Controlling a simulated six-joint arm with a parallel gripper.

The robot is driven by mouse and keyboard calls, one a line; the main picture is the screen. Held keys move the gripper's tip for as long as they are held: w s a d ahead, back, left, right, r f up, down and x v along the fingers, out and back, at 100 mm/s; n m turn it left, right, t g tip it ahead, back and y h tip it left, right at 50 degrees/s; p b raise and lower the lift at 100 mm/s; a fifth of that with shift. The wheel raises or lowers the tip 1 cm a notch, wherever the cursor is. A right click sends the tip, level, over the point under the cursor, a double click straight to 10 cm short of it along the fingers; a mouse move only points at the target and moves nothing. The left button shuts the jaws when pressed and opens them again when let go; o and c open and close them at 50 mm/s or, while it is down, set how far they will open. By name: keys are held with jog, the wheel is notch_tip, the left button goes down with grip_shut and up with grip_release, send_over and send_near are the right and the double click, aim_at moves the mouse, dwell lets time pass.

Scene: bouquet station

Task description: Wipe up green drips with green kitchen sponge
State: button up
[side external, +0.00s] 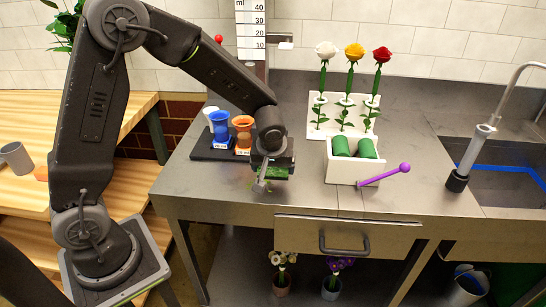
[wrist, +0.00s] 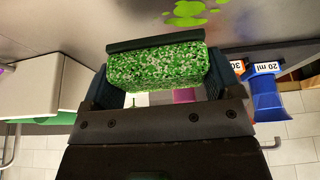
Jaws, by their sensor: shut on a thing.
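My gripper (side external: 272,170) is shut on the green kitchen sponge, a speckled green and white block with a dark strip on one side. The sponge (wrist: 160,68) fills the space between the fingers in the wrist view. In the side view my gripper is low over the front left of the steel counter, mostly hiding the sponge. Bright green drips (wrist: 190,12) lie on the counter near the top of the wrist view, apart from the sponge. In the side view, a little green (side external: 258,186) shows beside the gripper.
A white box (side external: 352,172) with green rolls and a purple stick stands right of my gripper. Behind it a white rack (side external: 343,112) holds three roses. Blue (side external: 220,125) and orange (side external: 243,128) measuring cups stand on a dark tray at left. The sink (side external: 505,185) is far right.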

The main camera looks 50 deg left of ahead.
aim_at(247, 179)
notch_tip(247, 179, down, 2)
jog(key=shift+f, duration=0.9)
jog(key=shift+s+a, duration=0.6)
jog(key=shift+c, duration=0.3)
jog(key=shift+s+a, duration=2)
jog(key=shift+s, duration=0.05)
jog(key=shift+w+d, duration=2.65)
jog(key=shift+w, duration=0.05)
jog(key=shift+r, duration=4.1)
